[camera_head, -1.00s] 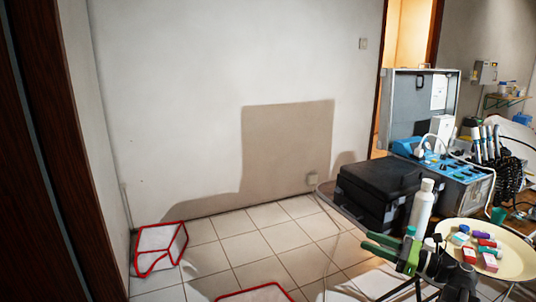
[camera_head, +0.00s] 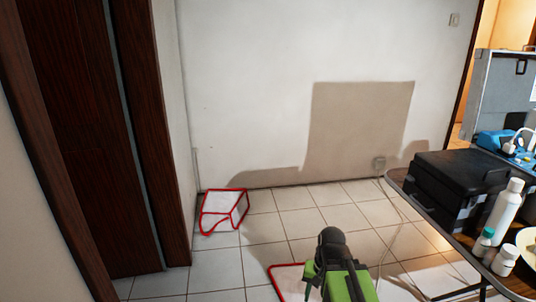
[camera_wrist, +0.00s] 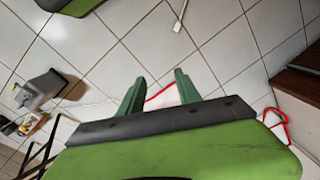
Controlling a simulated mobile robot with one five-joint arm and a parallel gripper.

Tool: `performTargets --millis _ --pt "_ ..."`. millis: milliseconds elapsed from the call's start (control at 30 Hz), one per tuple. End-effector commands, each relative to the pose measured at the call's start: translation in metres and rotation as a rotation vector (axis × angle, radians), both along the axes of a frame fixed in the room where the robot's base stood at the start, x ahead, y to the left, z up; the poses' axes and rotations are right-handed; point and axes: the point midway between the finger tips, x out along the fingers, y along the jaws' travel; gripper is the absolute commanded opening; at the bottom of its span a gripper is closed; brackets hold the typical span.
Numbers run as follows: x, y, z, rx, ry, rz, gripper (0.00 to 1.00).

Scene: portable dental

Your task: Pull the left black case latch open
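The black case (camera_head: 452,190) stands closed on the table at the right of the head view. Small greyish patches show on its front side, but I cannot clearly make out the left latch. A white bottle (camera_head: 504,208) covers part of the case's right end. My gripper's green body (camera_head: 345,284) is at the bottom middle of the head view, left of the table and apart from the case. The case is not recognisable in the wrist view.
The table edge (camera_head: 408,196) runs along the right, with small bottles (camera_head: 484,240) near the case. A blue and grey dental unit (camera_head: 503,140) stands behind. Red-edged shapes (camera_head: 224,210) are on the tiled floor. The floor between the wardrobe and table is mostly clear.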

Motion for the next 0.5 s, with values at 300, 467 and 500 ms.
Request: performTargets --millis 300,467,500 --pt "0.002 -0.018 0.058 -0.085 -0.021 0.288 0.4" --pt "0.002 -0.018 0.11 -0.083 -0.021 0.286 0.4" --pt "0.002 -0.018 0.126 -0.083 -0.021 0.286 0.4"
